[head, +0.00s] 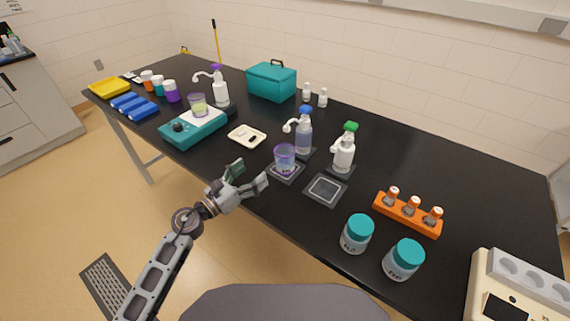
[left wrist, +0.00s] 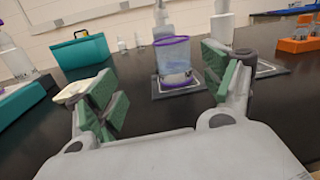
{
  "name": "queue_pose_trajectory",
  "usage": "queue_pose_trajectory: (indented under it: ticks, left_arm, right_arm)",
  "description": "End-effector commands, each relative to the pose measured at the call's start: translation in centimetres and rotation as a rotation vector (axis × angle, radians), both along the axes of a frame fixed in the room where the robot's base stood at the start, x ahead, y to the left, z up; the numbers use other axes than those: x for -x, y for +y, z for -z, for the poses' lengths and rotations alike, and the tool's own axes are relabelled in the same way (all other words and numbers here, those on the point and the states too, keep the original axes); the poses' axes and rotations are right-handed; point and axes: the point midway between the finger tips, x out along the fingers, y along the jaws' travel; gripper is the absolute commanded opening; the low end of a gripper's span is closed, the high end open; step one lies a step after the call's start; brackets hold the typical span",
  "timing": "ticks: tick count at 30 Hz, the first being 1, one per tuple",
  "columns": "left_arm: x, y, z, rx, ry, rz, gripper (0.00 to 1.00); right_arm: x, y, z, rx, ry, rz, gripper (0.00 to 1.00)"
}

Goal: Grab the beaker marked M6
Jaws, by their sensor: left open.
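A clear beaker with a purple rim and base (head: 285,158) stands upright on a dark square pad below the blue-capped dispenser bottle (head: 304,136). Its marking is too small to read. A second clear beaker with yellowish liquid (head: 198,104) stands on the teal stirrer plate; no marking is legible there either. My left gripper (head: 250,174) is open and empty, just in front of the purple-rimmed beaker at the table's front edge. In the left wrist view the purple-rimmed beaker (left wrist: 173,62) shows ahead between the green-padded fingers, apart from them. My right gripper is not in view.
A green-capped dispenser (head: 344,152) stands right of the beaker, with an empty pad (head: 325,190) in front. A white dish (head: 247,135) lies to the left. Teal-lidded jars (head: 357,233) and an orange rack (head: 407,214) are at the right. A teal box (head: 271,82) is behind.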

Motion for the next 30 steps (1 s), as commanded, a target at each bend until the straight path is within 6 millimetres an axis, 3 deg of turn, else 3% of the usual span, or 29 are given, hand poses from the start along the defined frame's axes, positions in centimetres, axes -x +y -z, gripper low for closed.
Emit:
queue_pose_trajectory:
  ticks: [7, 18, 30]
  left_arm:
    - [0.4, -0.8, 1.5, -0.119, -0.032, 0.063, 0.83]
    - [0.3, -0.9, 1.5, -0.118, -0.033, 0.063, 0.83]
    - [-1.7, -2.9, 1.3, -0.115, -0.033, 0.063, 0.83]
  right_arm:
    - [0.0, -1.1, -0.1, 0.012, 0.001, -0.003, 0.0]
    - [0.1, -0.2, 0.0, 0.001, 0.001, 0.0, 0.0]
    - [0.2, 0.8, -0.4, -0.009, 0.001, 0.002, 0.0]
